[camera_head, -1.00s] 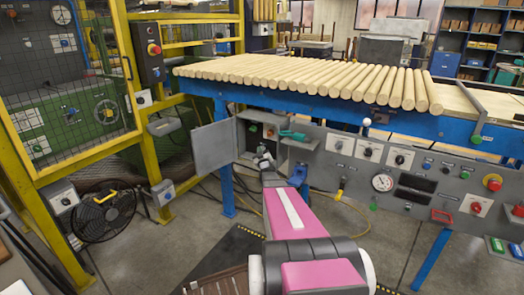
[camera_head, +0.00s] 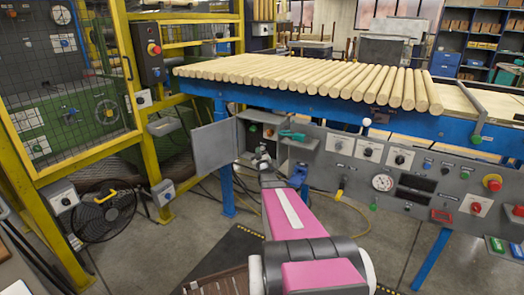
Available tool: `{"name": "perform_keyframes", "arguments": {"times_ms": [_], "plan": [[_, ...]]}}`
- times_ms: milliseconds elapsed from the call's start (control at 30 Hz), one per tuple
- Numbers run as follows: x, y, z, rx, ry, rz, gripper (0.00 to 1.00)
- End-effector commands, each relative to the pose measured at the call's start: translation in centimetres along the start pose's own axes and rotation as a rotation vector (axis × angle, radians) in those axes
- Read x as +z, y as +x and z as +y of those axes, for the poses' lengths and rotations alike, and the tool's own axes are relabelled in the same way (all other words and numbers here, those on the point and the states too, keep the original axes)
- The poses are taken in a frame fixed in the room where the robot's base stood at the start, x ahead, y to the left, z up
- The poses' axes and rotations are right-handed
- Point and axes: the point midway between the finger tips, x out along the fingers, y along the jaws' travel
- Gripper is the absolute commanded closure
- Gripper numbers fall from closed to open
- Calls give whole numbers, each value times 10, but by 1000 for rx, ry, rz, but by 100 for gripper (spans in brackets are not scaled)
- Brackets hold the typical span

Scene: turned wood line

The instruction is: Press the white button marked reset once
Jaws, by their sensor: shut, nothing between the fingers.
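My gripper (camera_head: 262,155) is at the far end of my pink arm, in front of the open grey cabinet (camera_head: 288,152) below the blue conveyor. It is small in the picture and looks shut, with nothing held. I cannot make out a white button marked reset; labels are too small to read, and my gripper and arm hide part of the cabinet's inside.
The cabinet door (camera_head: 214,148) stands open to the left. A grey control panel (camera_head: 410,170) with knobs and a gauge (camera_head: 382,182) runs to the right. Wooden rods (camera_head: 310,78) lie on the conveyor above.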

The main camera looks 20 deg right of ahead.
Motion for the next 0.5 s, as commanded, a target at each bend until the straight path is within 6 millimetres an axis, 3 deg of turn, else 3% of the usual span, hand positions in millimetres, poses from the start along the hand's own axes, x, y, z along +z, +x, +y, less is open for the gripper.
{"name": "perform_keyframes", "arguments": {"times_ms": [500], "plan": [[-14,-20,-13,0,1,0,100]]}}
